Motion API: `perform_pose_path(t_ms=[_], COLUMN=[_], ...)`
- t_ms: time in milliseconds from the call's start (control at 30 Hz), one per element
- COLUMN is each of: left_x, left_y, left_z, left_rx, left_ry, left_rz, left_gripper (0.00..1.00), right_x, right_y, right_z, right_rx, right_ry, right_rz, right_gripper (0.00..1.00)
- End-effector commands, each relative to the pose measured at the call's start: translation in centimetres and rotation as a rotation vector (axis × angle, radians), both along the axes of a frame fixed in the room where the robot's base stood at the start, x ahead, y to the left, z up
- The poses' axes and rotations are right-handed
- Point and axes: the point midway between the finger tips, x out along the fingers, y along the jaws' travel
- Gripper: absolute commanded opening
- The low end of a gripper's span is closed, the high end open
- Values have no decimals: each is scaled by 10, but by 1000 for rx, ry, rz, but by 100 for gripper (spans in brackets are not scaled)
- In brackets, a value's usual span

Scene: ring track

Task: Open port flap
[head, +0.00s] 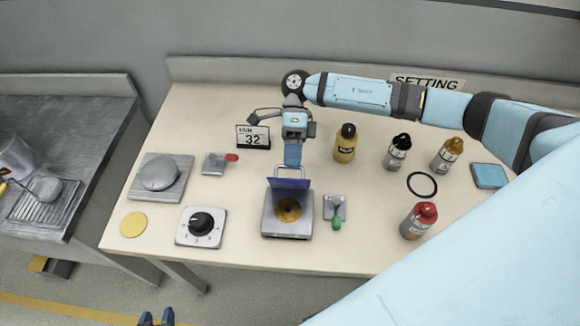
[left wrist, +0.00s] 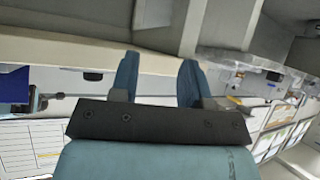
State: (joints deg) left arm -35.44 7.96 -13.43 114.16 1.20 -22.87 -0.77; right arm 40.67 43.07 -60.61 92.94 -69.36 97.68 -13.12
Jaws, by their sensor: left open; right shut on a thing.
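The port (head: 288,229) is a grey box on the table with a round orange-brown opening in its top. Its blue flap (head: 289,183) stands raised at the back edge, so the opening is uncovered. A thin pale handle (head: 290,168) shows at the flap's top. My right gripper (head: 292,162) points down and is shut at this handle; its fingertips partly hide the grip. My left gripper (head: 157,317) shows only its blue fingertips at the bottom edge, away from the table. In the left wrist view, its two fingers (left wrist: 158,80) are apart with nothing between them.
A black dial (head: 201,223) on a white plate is left of the port. A green-handled lever (head: 336,212) is close on its right. A sign reading 32 (head: 253,138) and a yellow bottle (head: 346,145) stand behind. The front table edge is clear.

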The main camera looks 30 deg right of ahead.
Motion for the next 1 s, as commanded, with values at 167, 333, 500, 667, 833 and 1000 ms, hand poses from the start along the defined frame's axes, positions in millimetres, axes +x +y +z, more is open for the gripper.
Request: perform_pose_path(t_ms=[167,333,500,667,833,1000], left_x=[5,9,10,10,10,10], left_y=[-3,-4,-5,-6,-5,-5], left_z=[-7,-9,-10,-10,-11,-12], left_rx=[-15,-23,-30,-32,-32,-31], left_ry=[-3,0,0,1,3,5], left_rz=[6,12,15,17,17,18], left_gripper=[43,43,43,43,43,43], right_x=[4,7,8,8,8,8], right_y=[-6,-9,-9,-10,-9,-9], right_z=[-20,-22,-22,-21,-20,-20], right_rx=[-14,-14,-13,-13,-12,-11], right_ry=[5,8,9,10,9,10], right_rz=[-2,0,2,4,5,6], right_gripper=[0,0,0,0,0,15])
